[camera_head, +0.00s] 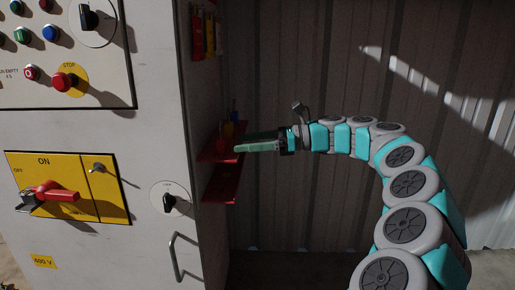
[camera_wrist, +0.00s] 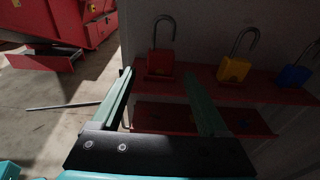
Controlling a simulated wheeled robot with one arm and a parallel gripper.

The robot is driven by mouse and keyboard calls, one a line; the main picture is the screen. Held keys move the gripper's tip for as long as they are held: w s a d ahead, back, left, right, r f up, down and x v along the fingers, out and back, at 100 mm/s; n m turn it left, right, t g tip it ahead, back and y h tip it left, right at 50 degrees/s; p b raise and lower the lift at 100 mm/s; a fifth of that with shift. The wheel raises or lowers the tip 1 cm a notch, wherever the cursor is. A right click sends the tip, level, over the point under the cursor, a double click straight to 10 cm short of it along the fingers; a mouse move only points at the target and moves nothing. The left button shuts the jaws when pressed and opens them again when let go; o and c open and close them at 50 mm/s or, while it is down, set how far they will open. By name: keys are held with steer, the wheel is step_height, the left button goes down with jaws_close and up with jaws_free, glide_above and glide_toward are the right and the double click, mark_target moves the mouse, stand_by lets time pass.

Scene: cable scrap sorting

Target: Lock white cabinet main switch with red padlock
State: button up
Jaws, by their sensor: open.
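The white cabinet (camera_head: 150,130) stands at the left in the head view. Its main switch (camera_head: 55,194) has a red handle on a yellow plate marked ON and OFF; the handle lies roughly level. The red padlock (camera_wrist: 160,63) stands on a red shelf on the cabinet's side, its shackle up and seemingly open. My gripper (camera_wrist: 159,76) is open and empty, with the red padlock ahead between its green fingers in the wrist view. I cannot tell whether a finger touches it. In the head view my gripper (camera_head: 240,149) reaches leftward to the shelf.
A yellow padlock (camera_wrist: 233,69) and a blue padlock (camera_wrist: 294,75) stand right of the red one on the shelf (camera_wrist: 263,95). A lower red shelf (camera_head: 221,184) is beneath. A door handle (camera_head: 177,258) juts from the cabinet front. Red furniture (camera_wrist: 75,25) stands beyond open floor.

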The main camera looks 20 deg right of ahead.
mark_target(226, 143)
steer(key=shift+p+x, duration=0.45)
steer(key=shift+x, duration=0.4)
steer(key=shift+p+x, duration=0.8)
steer(key=shift+x, duration=0.9)
steer(key=c, duration=1.1)
steer(key=shift+r, duration=0.15)
steer(key=shift+r+p, duration=0.5)
steer(key=shift+r, duration=0.65)
steer(key=shift+d, duration=0.1)
steer(key=f+v, duration=0.1)
steer(key=v, duration=0.7)
